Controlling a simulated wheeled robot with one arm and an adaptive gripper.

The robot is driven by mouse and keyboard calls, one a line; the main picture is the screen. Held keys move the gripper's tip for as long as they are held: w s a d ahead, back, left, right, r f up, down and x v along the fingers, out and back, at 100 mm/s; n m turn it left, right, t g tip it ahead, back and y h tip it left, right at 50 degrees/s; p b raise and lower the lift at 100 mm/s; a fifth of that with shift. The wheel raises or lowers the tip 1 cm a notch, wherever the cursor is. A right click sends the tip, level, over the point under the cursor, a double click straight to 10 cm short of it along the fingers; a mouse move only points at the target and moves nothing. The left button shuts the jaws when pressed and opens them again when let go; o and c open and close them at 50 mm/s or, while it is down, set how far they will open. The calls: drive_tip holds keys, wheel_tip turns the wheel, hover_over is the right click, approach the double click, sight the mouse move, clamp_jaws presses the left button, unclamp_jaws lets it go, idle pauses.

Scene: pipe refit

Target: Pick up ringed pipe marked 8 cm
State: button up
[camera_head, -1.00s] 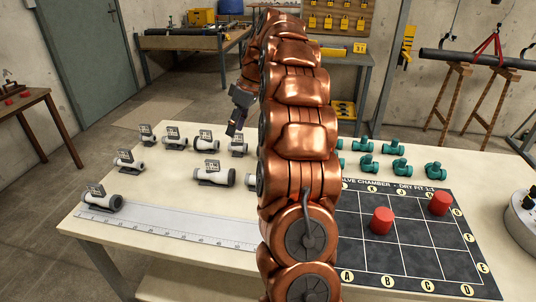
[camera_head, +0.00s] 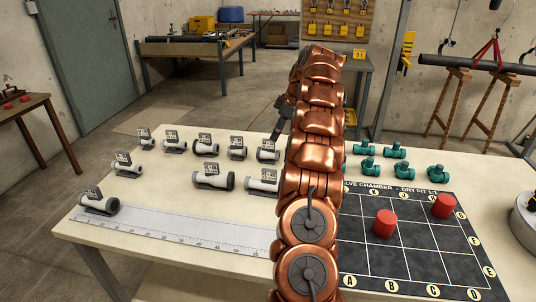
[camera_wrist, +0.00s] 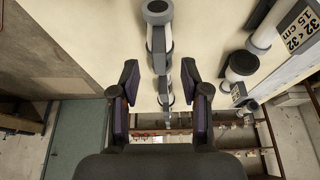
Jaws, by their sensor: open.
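The cards are too small to read there, so I cannot tell which pipe is marked 8 cm. My gripper (camera_wrist: 160,95) is open and empty. In the wrist view a line of white and grey pipe parts (camera_wrist: 158,40) lies beyond and between its fingers, with no readable marking. In the head view my arm partly hides my gripper (camera_head: 283,112).
A long ruler strip (camera_head: 180,231) runs along the table's front. Teal fittings (camera_head: 394,152) stand right of my arm. A dark lettered grid mat (camera_head: 410,255) holds two red cylinders (camera_head: 385,223).

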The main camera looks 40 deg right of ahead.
sight(269, 140)
drive_tip(key=shift+w+a+p+x, duration=0.1)
drive_tip(key=shift+w+p+x, duration=0.15)
drive_tip(key=shift+x, duration=1.25)
drive_tip(key=shift+w+a+p+x, duration=0.15)
drive_tip(key=shift+p+x, duration=0.1)
drive_tip(key=shift+x, duration=1.25)
drive_tip(key=shift+r, duration=0.2)
clamp_jaws()
